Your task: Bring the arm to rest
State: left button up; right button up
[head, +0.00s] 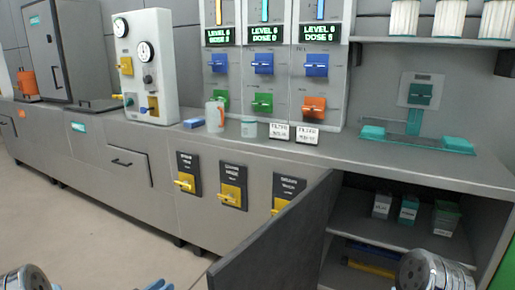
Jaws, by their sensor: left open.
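My left gripper (158,285) shows only as small blue-grey tips at the bottom edge, left of the middle. It is open, and nothing shows between its tips. The rest of it is cut off by the frame. The silver round parts at the bottom left and bottom right corners are my own arm links. My right gripper does not show. The left gripper is low in front of the grey cabinets (95,160) and appears apart from them.
An open dark cabinet door (275,240) juts out right of my left gripper. The open cabinet (350,203) holds small containers on its shelf. Bare floor (80,235) lies at the left.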

pick_arm(q)
jog(key=s+d+f+n+g+y, duration=0.35)
jog(key=s+f, duration=0.25)
jog(key=f, duration=0.2)
jog(key=s+d+f+n+g+y, duration=0.25)
jog(key=s+d+f, duration=0.25)
jog(key=f, duration=0.4)
jog(key=s+d+f+g, duration=0.1)
jog(key=s+d+g, duration=0.15)
jog(key=s, duration=0.45)
jog(key=s+d+f+n+g, duration=0.1)
jog(key=s+d+g, duration=0.15)
jog(key=s, duration=0.45)
jog(key=s+d+f+g, duration=0.1)
jog(key=s+d+g, duration=0.1)
jog(key=s+g, duration=0.35)
jog(key=d, duration=0.1)
jog(key=w+d+r+m+t, duration=0.1)
jog(key=d+t, duration=0.1)
jog(key=shift+w+r+t, duration=0.25)
jog(key=shift+w+r, duration=0.05)
jog(key=shift+r, duration=0.1)
